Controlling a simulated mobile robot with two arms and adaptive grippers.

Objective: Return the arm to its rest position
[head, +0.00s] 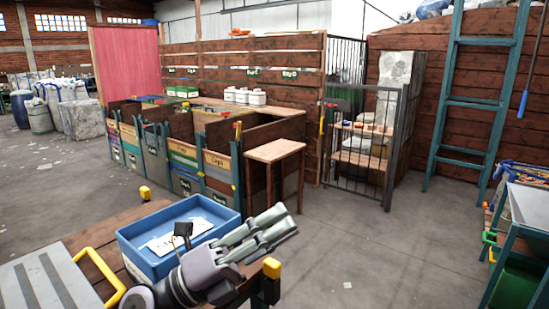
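My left arm comes in at the bottom of the head view. Its grey gripper (279,221) points up and to the right, above the near right corner of the wooden table. Its fingers lie close side by side, and the view does not show clearly whether there is a gap between them. I see nothing held in it. Behind it is a blue tray (134,246) with a white paper inside, and the arm hides part of its near side. A small dark part stands in front of the tray. My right gripper is not in view.
The wooden table (92,232) has yellow corner caps (271,267). A grey panel (35,284) with a yellow handle lies at left. Labelled bins (183,157) and a small wooden stand (275,152) are beyond. A blue ladder (471,103) leans at right. Open floor (375,245) lies right of the table.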

